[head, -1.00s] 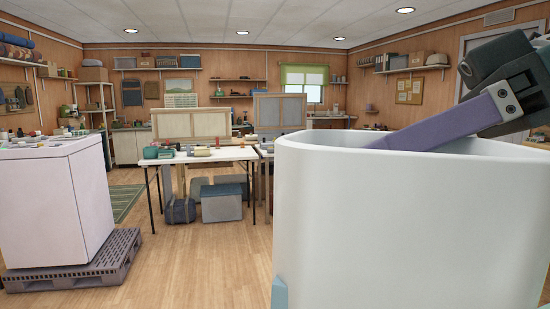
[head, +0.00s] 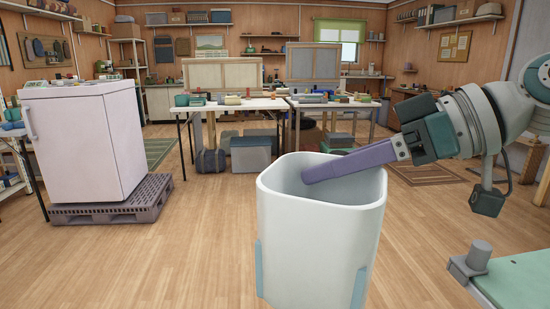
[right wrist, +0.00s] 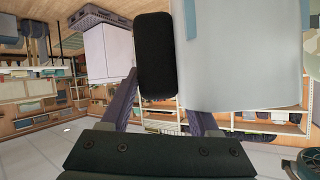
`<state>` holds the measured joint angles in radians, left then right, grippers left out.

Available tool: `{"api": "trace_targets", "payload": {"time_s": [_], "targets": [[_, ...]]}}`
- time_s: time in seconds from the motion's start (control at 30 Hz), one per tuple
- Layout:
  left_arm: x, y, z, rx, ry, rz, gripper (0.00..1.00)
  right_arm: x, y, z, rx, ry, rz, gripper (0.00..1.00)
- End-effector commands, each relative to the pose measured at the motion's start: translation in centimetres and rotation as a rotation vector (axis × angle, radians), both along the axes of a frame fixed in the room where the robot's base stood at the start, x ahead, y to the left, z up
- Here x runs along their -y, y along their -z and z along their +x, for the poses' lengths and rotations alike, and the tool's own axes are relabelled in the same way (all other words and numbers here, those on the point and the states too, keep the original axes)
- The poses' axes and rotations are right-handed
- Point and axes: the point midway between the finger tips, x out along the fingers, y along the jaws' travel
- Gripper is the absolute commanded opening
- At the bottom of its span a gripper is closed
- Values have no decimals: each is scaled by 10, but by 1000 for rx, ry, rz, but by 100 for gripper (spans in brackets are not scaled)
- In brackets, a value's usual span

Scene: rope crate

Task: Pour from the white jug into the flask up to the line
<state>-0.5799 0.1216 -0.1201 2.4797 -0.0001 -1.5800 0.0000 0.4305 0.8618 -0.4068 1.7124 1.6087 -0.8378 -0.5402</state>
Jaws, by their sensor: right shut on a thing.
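The white jug (head: 315,240) is a large, open-topped vessel with light blue strips low on its sides. It looks upright in the middle of the head view, and its base is cut off by the picture's edge. My right gripper (head: 310,174) comes in from the right, and its purple finger reaches across the jug's mouth. In the right wrist view a black rounded piece (right wrist: 155,55) lies between the purple fingers, beside the jug's pale wall (right wrist: 250,55). The gripper is shut, seemingly on this black part of the jug. No liquid shows. I see neither the flask nor my left gripper.
A pale green-topped surface (head: 515,280) with a grey fitting (head: 479,255) is at lower right. A white cabinet (head: 85,145) on a grey pallet (head: 115,203) stands left. Tables with goods (head: 235,104) stand behind. The wooden floor between is clear.

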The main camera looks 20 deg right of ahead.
Motion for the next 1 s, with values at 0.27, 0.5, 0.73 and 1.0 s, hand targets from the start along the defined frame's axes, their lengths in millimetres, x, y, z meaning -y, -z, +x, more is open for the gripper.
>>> {"api": "trace_targets", "payload": {"time_s": [0.27, 0.5, 0.73, 1.0], "targets": [[0, 4, 0, 1, 0, 0, 75, 0, 2, 1, 5, 1, 2, 0], [0, 19, 0, 1, -1, -1, 75, 0, 19, 1, 5, 2, 2, 0], [1, 18, 0, -2, -1, -2, 75, 0, 18, 0, 47, 1, -31, 0], [1, -1, 0, 1, -2, -3, 75, -1, -4, -1, 217, 1, -164, 0]]}}
